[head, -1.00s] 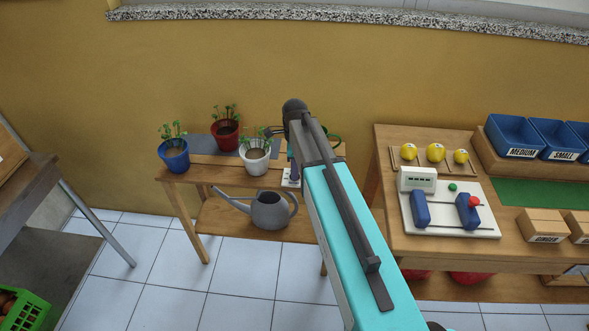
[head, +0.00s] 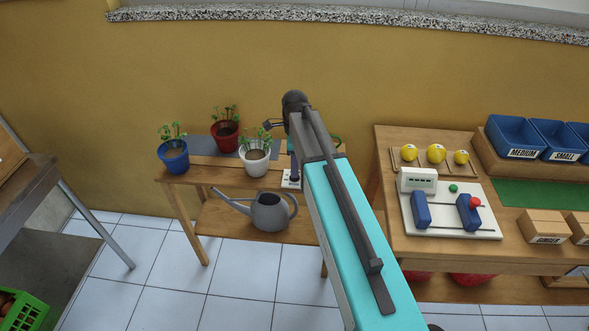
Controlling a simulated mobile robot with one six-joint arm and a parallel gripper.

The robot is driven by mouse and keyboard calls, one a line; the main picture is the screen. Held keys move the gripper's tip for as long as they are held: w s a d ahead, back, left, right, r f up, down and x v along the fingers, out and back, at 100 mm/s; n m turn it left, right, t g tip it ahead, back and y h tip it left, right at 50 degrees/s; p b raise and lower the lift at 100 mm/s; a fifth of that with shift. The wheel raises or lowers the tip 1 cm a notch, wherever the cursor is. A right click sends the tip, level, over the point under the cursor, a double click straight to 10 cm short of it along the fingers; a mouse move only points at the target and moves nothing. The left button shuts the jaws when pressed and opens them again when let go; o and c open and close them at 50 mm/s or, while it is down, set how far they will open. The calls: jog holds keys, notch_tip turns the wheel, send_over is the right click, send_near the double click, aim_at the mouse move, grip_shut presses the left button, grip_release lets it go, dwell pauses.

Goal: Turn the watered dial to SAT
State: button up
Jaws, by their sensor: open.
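The watered dial is not clearly visible. A small white plate with dark marks (head: 291,180) shows at the front edge of the plant bench, partly behind my arm. A dark upright piece stands just above it; I cannot tell if it is the dial. My gripper (head: 268,124) shows as small dark prongs left of my wrist, above the back of the bench near the white pot. It is open and appears empty. It looks apart from the white plate. My arm hides the right end of the bench.
The plant bench (head: 200,176) holds a blue pot (head: 174,158), a red pot (head: 226,136) and a white pot (head: 255,164), all with seedlings. A grey watering can (head: 269,212) stands on its lower shelf. A wooden table (head: 440,258) with trays stands right.

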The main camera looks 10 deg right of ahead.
notch_tip(320, 180, up, 11)
jog(key=b, duration=0.1)
jog(key=shift+f, duration=0.15)
dwell(0.4)
dwell(0.5)
